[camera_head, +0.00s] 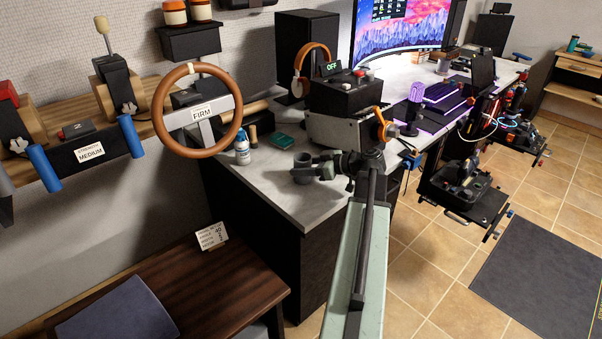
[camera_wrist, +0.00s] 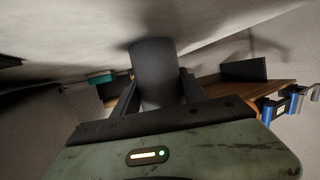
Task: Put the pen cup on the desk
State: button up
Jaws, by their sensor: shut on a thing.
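The pen cup (camera_head: 303,168) is a small dark grey cylinder over the near left part of the desk's light grey top (camera_head: 312,203). My gripper (camera_head: 321,169) reaches it from the right and is shut on it. In the wrist view the cup (camera_wrist: 153,62) is held between the two dark fingers of my gripper (camera_wrist: 156,88). The desk top (camera_wrist: 90,25) fills the upper part of that view, close to the cup's far end. I cannot tell whether the cup touches the desk. The cup looks roughly upright in the head view.
A white bottle (camera_head: 242,151) and a teal box (camera_head: 283,141) sit left of and behind the cup. A black control box with an OFF display (camera_head: 346,93) stands behind my gripper. The desk's front corner area is clear. A brown wooden table (camera_head: 190,290) stands at lower left.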

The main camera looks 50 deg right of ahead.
jog(key=shift+w+a+r, duration=0.1)
jog(key=shift+a, duration=0.05)
jog(key=o, duration=1.4)
jog(key=shift+c, duration=0.2)
jog(key=shift+r, duration=0.2)
jog(key=p+v, duration=0.4)
jog(key=v, duration=0.7)
jog(key=shift+s, duration=0.55)
